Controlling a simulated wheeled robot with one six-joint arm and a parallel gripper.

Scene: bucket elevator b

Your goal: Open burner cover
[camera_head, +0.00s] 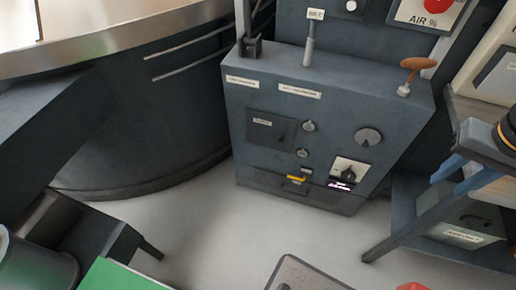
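The burner cover looks to be the dark rectangular plate (272,131) with a small label, on the front of the grey control cabinet (235,160). It lies flat against the front and looks shut. A small dark detail shows at its right side, too small to make out. My gripper (430,192) appears at the right edge, below a black wrist with an orange ring. Its blue fingers point left and down, look apart and hold nothing that I can see. It is well to the right of the cabinet, clear of the plate.
Two small round knobs (308,126) and a large dial (367,137) sit right of the plate. An orange-topped lever (415,64) rises from the cabinet top. A large dark drum (140,120) stands left. Pale floor (215,225) is open in front.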

